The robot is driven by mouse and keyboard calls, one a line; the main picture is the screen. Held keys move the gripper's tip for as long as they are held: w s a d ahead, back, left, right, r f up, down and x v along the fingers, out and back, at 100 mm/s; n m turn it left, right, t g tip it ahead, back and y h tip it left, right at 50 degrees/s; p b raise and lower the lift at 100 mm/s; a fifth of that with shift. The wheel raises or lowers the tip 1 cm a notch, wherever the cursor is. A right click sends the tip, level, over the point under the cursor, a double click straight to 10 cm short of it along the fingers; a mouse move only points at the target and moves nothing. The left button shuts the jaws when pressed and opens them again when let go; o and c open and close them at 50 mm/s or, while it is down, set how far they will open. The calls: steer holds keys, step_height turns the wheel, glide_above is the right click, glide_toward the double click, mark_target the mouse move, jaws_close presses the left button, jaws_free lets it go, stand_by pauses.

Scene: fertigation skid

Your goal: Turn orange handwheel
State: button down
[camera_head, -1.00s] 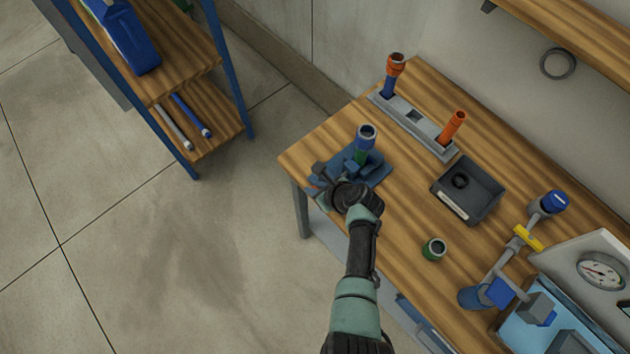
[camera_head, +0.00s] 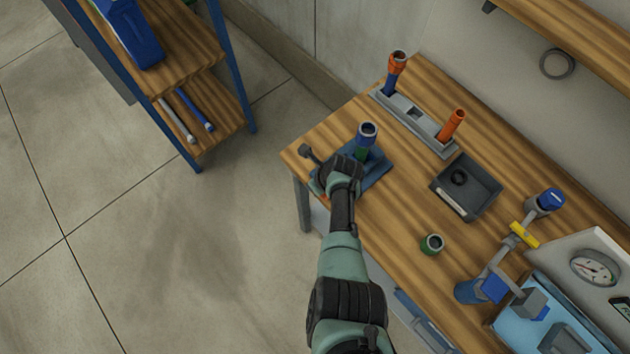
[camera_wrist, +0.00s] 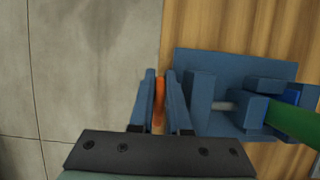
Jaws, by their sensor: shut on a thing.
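The orange handwheel (camera_wrist: 158,108) shows edge-on in the wrist view, at the left side of a blue vise (camera_wrist: 232,68). My gripper (camera_wrist: 161,80) is shut on the handwheel, with one finger on each side of it. In the head view the vise (camera_head: 377,180) sits at the near left corner of the wooden bench, and my wrist covers much of it and most of the handwheel. A grey screw (camera_wrist: 224,106) shows between the vise's blocks.
Behind the vise a grey rack (camera_head: 425,130) holds two upright orange-topped pieces. A dark tray (camera_head: 466,187), a green ring fitting (camera_head: 432,244) and a pipe assembly with a gauge panel (camera_head: 597,268) stand to the right. Open floor lies left of the bench.

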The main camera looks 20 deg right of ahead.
stand_by(0.8)
steer(key=c, duration=1.2)
jaws_free()
steer(key=shift+o, duration=0.2)
steer(key=p+v, duration=0.3)
steer(key=v, duration=0.8)
steer(key=shift+w+p, duration=0.1)
steer(key=shift+p, duration=0.25)
steer(key=shift+v, duration=1.05)
